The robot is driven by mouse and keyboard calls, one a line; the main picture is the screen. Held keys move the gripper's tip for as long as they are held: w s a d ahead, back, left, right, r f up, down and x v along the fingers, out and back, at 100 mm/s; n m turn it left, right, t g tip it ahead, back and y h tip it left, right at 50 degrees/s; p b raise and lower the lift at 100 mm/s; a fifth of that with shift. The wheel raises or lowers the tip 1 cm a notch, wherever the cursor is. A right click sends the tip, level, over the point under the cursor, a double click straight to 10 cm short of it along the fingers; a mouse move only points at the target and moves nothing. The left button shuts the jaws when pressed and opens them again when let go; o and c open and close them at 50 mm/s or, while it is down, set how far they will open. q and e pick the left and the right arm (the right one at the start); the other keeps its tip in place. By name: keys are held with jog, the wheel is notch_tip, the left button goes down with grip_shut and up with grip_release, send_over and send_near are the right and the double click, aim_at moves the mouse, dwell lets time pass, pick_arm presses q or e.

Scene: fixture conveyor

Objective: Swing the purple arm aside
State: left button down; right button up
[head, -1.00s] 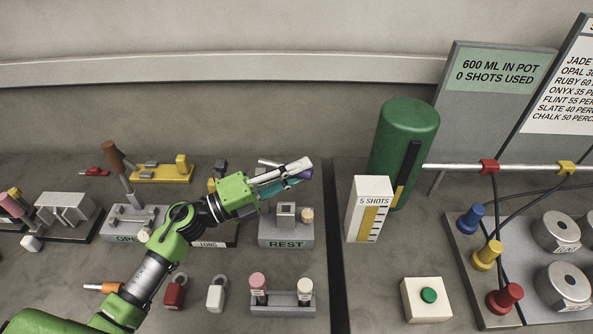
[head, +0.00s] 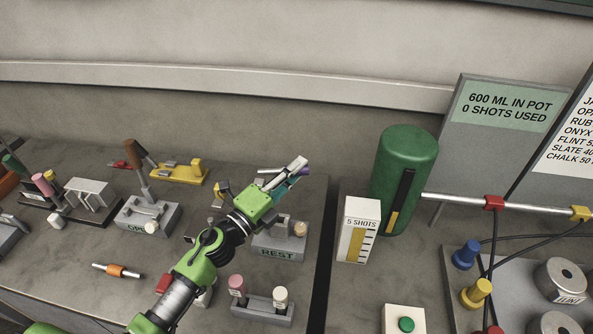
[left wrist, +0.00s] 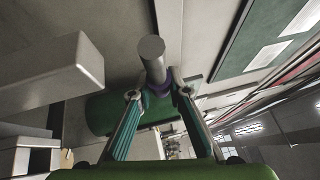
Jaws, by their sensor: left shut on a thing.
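My left gripper (head: 290,174) reaches in from the lower left and hangs above the far side of the REST block (head: 278,252). Its fingers are closed on a purple piece of the purple arm (head: 303,171), of which only a little shows. In the left wrist view, the purple part (left wrist: 161,88) sits between the fingertips, with a grey round rod (left wrist: 152,50) standing out beyond it. The rest of the purple arm is hidden by my gripper or cannot be made out. My right gripper is not in view.
A green tank (head: 405,165) and a white 5 SHOTS gauge (head: 350,240) stand to the right. A yellow fixture (head: 182,172) and a brown-handled lever (head: 136,152) are on the left. A two-peg holder (head: 262,308) lies in front. Bare bench surrounds the orange-banded rod.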

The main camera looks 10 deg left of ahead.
pick_arm(q)
jog(key=c, duration=1.9)
grip_release()
jog(key=v, duration=1.2)
